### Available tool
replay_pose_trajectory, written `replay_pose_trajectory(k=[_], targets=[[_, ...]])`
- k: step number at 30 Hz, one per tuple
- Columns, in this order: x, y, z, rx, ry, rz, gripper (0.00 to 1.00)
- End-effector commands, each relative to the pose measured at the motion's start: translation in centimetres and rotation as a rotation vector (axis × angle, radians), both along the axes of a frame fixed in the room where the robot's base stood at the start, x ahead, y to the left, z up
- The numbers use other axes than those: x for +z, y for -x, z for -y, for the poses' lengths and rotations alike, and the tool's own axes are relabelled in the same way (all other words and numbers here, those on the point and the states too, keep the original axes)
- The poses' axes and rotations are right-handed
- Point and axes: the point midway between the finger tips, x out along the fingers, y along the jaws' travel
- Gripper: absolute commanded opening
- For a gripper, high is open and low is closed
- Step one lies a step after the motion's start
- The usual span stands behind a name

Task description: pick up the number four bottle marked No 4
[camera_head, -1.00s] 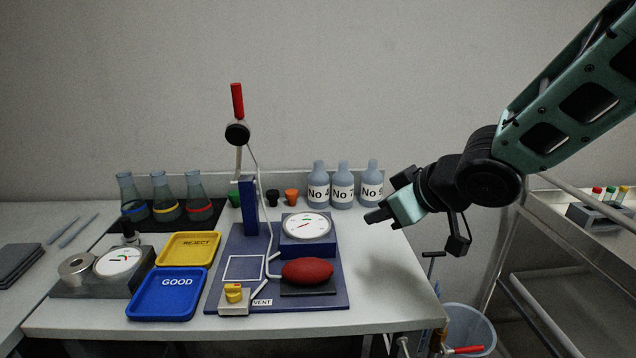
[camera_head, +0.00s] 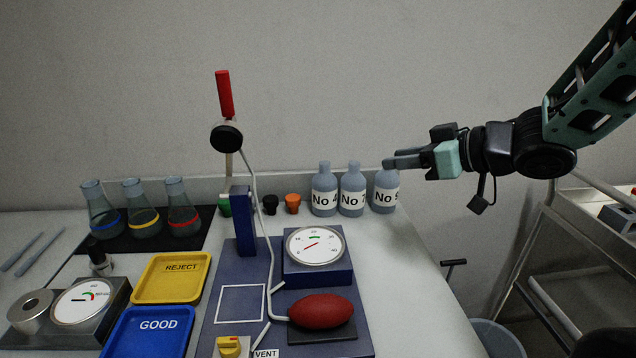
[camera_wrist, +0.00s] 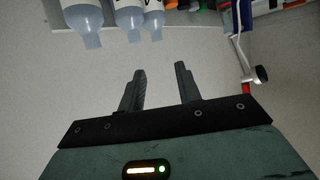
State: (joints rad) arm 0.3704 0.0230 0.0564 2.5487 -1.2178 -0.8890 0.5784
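The No 4 bottle (camera_head: 324,182) is grey-blue with a white label and stands upright at the back of the bench, leftmost of three similar bottles. The last character on its label is hard to read now. Beside it stand the No 7 bottle (camera_head: 352,182) and a third bottle (camera_head: 386,180) on the right. My gripper (camera_head: 392,162) is open and empty, its fingertips overlapping the top of the third bottle in the head view. The wrist view shows both fingers apart (camera_wrist: 160,70) and the three bottles upside down at top left, clear of the fingers; their numbers are unreadable there.
Green, black and orange stoppers (camera_head: 293,203) stand left of the bottles. A blue stand with a gauge (camera_head: 316,246) and a red bulb (camera_head: 321,311) is in front. The bench right of the gauge is clear.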

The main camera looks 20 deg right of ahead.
Motion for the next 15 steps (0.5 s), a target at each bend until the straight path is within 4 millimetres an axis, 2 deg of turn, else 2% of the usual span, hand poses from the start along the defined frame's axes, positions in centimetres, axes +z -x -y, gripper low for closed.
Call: replay_pose_trajectory(k=[5, 15], targets=[[0.2, -0.2, -0.1, 0.003, -0.006, -0.002, 0.34], [-0.6, -2.3, -1.6, 0.004, -0.006, -0.005, 0.34]])
